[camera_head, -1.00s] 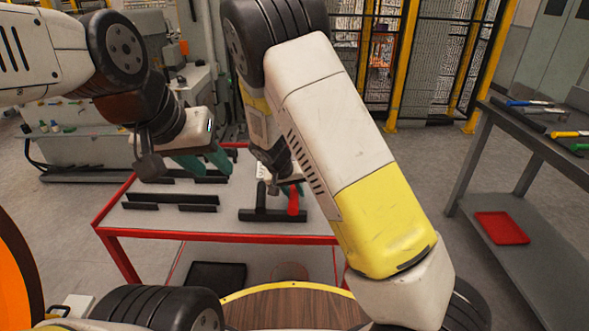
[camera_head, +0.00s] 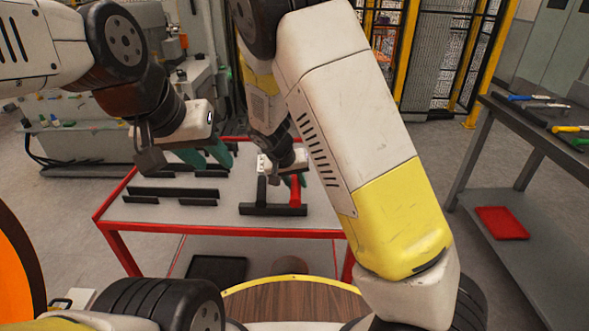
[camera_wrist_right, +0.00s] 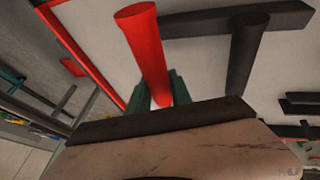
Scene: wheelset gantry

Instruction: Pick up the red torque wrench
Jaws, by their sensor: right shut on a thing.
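The red torque wrench (camera_head: 295,192) shows as a red handle by the black tool holder (camera_head: 262,210) on the red-edged table. In the right wrist view its red shaft (camera_wrist_right: 146,45) runs between the green fingers of my right gripper (camera_wrist_right: 160,92). My right gripper (camera_head: 290,180) is shut on it, partly hidden behind my right forearm in the head view. I cannot tell whether the wrench is clear of the holder. My left gripper (camera_head: 205,153) hangs over the back left of the table, its green fingers apart and empty.
More black holders (camera_head: 172,195) lie on the left of the red-edged table (camera_head: 225,227). A grey bench (camera_head: 545,140) at the right carries tools and has a red tray (camera_head: 502,222) on its lower shelf. A yellow-framed fence (camera_head: 410,50) stands behind.

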